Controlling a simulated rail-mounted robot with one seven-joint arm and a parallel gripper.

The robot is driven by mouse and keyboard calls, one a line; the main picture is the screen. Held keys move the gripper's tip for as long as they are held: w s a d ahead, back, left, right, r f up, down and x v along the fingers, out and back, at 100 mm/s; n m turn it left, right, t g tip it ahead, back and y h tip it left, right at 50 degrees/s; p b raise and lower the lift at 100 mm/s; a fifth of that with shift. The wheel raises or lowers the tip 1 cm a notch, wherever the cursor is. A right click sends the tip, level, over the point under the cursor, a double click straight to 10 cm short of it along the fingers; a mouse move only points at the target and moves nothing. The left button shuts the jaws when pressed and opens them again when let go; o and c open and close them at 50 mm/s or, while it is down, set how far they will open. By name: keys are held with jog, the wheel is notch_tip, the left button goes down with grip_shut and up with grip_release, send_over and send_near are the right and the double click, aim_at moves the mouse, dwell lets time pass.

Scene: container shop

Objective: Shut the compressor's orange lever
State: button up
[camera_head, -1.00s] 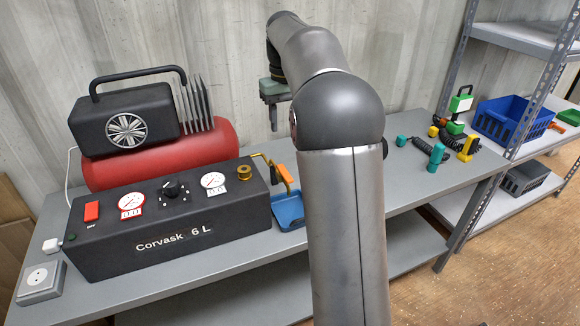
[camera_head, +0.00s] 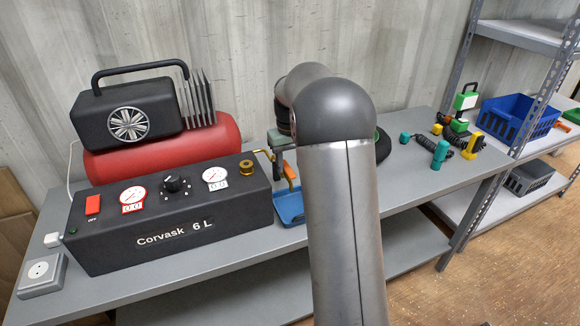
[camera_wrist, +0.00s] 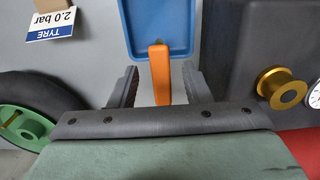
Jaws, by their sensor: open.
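The compressor (camera_head: 120,262) is a dark box labelled Corvask 6 L, with gauges and a red tank (camera_head: 222,140) behind it. Its orange lever (camera_head: 289,171) is at its right end in the head view, above a blue tray (camera_head: 292,211). In the wrist view the orange lever (camera_wrist: 160,75) lies between the two fingers of my open gripper (camera_wrist: 160,77), with gaps on both sides. Whether the fingers are level with the lever in height I cannot tell. In the head view my arm hides part of the gripper.
A black wheel with a green hub (camera_wrist: 25,125) and a tag reading TYRE 2.0 bar (camera_wrist: 50,27) are left in the wrist view. A brass fitting (camera_wrist: 281,88) is on the right. Teal and yellow parts (camera_head: 439,154) lie on the bench at right. A blue crate (camera_head: 548,127) stands on the shelf.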

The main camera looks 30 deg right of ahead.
jog(key=shift+f, duration=0.85)
grip_shut()
